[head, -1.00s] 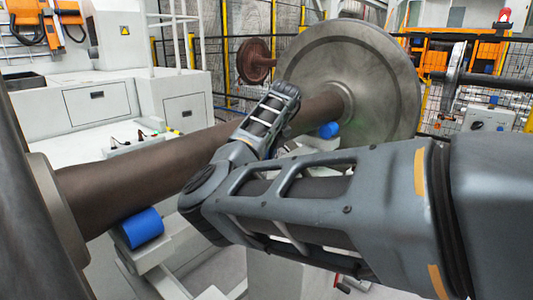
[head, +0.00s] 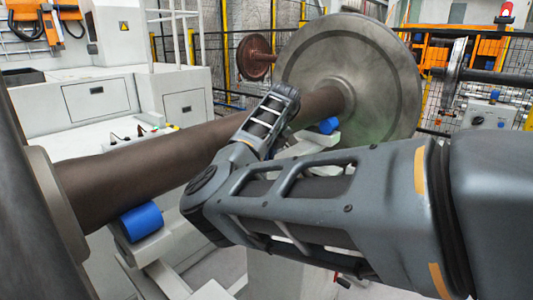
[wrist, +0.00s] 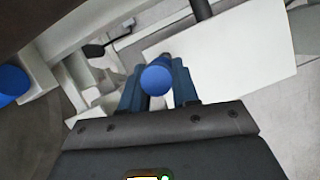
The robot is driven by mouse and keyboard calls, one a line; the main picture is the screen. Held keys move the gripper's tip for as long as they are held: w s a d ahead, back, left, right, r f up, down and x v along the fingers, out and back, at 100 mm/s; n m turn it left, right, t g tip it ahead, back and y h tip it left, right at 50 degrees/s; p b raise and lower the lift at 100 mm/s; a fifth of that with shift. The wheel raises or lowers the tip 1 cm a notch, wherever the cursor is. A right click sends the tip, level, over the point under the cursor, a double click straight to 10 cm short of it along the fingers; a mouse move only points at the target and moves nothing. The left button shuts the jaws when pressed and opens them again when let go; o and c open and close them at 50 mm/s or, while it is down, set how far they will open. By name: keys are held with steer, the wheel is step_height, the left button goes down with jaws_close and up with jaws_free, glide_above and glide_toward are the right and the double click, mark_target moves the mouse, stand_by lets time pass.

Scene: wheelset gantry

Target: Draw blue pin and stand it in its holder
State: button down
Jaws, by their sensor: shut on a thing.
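In the wrist view, the blue pin (wrist: 156,78) shows as a round blue end between the fingers. My gripper (wrist: 157,88) is shut on it, with a finger on either side. The rest of the pin's length is hidden below its end. In the head view, my arm crosses in front of the axle, and the gripper and the pin are hidden behind it. I cannot make out the pin's holder in either view.
The brown axle (head: 130,172) and its large wheel (head: 365,80) fill the middle. Blue rollers (head: 142,221) sit under the axle; one shows in the wrist view (wrist: 12,84). A pale plate (wrist: 225,55) lies beyond the fingers. White cabinets (head: 90,100) stand behind.

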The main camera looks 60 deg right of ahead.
step_height(320, 180, down, 7)
steer(key=b, duration=0.3)
steer(key=shift+f, duration=0.2)
stand_by(2.4)
steer(key=c, duration=0.8)
jaws_free()
steer(key=shift+b+v, duration=0.5)
steer(key=shift+v, duration=3.45)
steer(key=shift+f, duration=0.1)
